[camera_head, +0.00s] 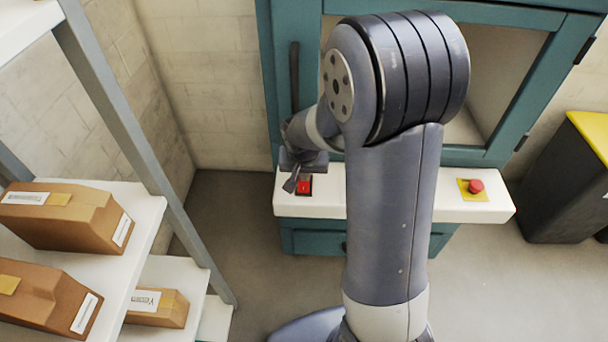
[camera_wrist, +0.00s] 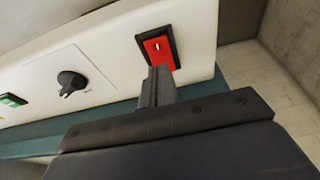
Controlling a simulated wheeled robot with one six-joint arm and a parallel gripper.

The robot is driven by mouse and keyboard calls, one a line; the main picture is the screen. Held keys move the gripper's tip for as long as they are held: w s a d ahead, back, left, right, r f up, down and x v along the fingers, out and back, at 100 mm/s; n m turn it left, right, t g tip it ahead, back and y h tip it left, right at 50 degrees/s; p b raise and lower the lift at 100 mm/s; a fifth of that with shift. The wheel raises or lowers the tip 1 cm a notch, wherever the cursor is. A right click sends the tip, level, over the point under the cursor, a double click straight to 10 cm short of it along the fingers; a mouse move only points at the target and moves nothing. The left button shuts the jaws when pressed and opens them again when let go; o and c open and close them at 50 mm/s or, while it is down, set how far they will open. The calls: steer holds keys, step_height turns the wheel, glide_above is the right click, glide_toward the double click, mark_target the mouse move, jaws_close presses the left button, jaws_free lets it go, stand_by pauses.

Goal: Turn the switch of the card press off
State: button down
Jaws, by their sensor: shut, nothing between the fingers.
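The card press (camera_head: 284,130) is a teal cabinet with a framed window and a white front panel (camera_head: 330,202). A red rocker switch (camera_head: 305,185) in a black frame sits at the panel's left end. The switch (camera_wrist: 158,48) also shows large in the wrist view, with a small white mark on it. My gripper (camera_head: 291,184) is shut and empty, just left of the switch in the head view. In the wrist view its fingertips (camera_wrist: 160,72) overlap the lower edge of the switch; I cannot tell whether they touch it.
A black knob (camera_wrist: 71,83) and a green button (camera_wrist: 12,100) are on the panel. A red stop button (camera_head: 475,186) on a yellow plate is at its right end. A shelf with boxes (camera_head: 68,215) stands left; a dark bin (camera_head: 562,180) stands right.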

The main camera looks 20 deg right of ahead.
steer(key=p+v, duration=0.1)
steer(key=v, duration=1.1)
steer(key=shift+p, duration=0.3)
steer(key=shift+s+a+f, duration=0.1)
steer(key=shift+f, duration=0.1)
steer(key=w+b, duration=0.1)
steer(key=b, duration=0.5)
steer(key=shift+w+r+t, duration=0.15)
steer(key=shift+r+t, duration=0.05)
steer(key=shift+t, duration=0.1)
steer(key=shift+f, duration=0.1)
